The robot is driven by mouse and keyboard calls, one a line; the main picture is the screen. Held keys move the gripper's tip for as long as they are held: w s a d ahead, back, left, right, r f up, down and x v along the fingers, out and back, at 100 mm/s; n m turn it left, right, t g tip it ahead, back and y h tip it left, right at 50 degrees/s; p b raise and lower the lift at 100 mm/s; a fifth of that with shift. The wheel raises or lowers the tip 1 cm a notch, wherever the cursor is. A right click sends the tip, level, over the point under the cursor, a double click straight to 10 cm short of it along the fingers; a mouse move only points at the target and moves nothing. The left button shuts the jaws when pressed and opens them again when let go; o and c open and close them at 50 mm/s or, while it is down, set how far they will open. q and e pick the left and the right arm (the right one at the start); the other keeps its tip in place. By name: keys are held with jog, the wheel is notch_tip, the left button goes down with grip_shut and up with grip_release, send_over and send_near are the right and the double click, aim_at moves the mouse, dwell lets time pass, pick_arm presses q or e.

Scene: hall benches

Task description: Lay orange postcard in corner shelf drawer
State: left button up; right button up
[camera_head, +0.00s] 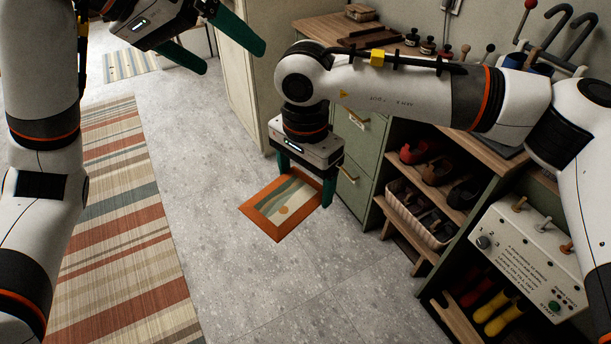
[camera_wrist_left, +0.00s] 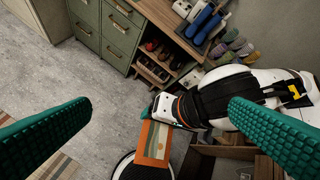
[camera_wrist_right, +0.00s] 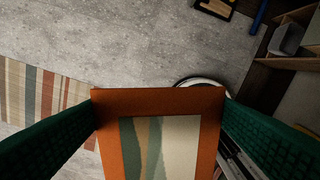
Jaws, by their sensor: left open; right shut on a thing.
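The orange postcard (camera_head: 285,205) has an orange border around a pale picture with green bands. It hangs over the grey floor, held by my right gripper (camera_head: 306,182), whose green fingers are shut on it at opposite edges. It fills the lower middle of the right wrist view (camera_wrist_right: 160,140) and also shows in the left wrist view (camera_wrist_left: 155,140). My left gripper (camera_head: 236,60) is open and empty at the top of the head view, well away from the card. I cannot tell which drawer is the corner shelf drawer.
A green drawer cabinet (camera_head: 350,187) with shut fronts stands just right of the card. Right of it are open shelves with shoes and a pale basket (camera_head: 418,215). A white control panel (camera_head: 525,250) stands at lower right. A striped rug (camera_head: 120,220) lies left; floor between is clear.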

pick_arm(q)
jog(key=w+a+f+n+t, duration=0.1)
jog(key=w+f+n, duration=0.2)
jog(key=w+f, duration=0.65)
jog(key=w+a+f+n+t, duration=0.1)
jog(key=w+f+n, duration=0.2)
jog(key=w+f, duration=0.65)
jog(key=s+a+f+n+g+y, duration=0.1)
jog(key=s+a+f+y, duration=0.15)
jog(key=f, duration=1.45)
jog(key=s+a+f+y, duration=0.1)
jog(key=s+a+f, duration=0.2)
jog(key=f, duration=1.3)
jog(key=s+a+f+m+g+y, duration=0.1)
jog(key=s+a+f+g+y, duration=0.15)
jog(key=s+f, duration=2)
jog(key=s+f+m, duration=0.1)
jog(key=s+f, duration=0.3)
jog(key=s, duration=0.6)
jog(key=s+f+m+g, duration=0.1)
jog(key=s+f, duration=0.3)
jog(key=s, duration=0.6)
jog(key=s+d+f+m+g+y, duration=0.1)
jog(key=s+f+m, duration=0.2)
jog(key=s, duration=0.7)
jog(key=shift+f, duration=0.75)
